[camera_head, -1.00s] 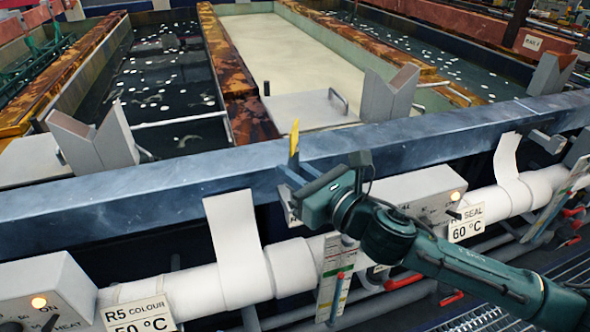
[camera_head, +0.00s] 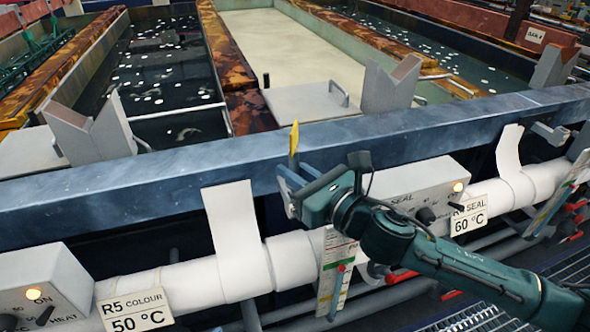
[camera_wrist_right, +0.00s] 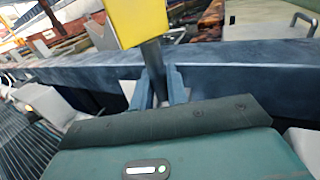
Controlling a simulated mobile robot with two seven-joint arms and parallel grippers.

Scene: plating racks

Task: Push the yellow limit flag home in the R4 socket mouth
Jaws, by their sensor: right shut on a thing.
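The yellow limit flag (camera_head: 294,138) stands nearly upright on a dark stem in front of the blue-grey tank rail. My right gripper (camera_head: 291,176) is shut on the flag's stem. In the right wrist view the yellow plate (camera_wrist_right: 138,20) rises above the fingers (camera_wrist_right: 160,88), which close around the dark stem. The flag's lower end is hidden behind the gripper. I cannot make out an R4 socket mouth in either view. The left gripper does not show.
The blue-grey rail (camera_head: 420,133) runs across just behind the flag. White pipe (camera_head: 290,262) with upright tabs, a heater box labelled SEAL (camera_head: 415,190) and an R5 COLOUR sign (camera_head: 137,311) lie below it. V-shaped grey blocks (camera_head: 391,84) stand on the far side.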

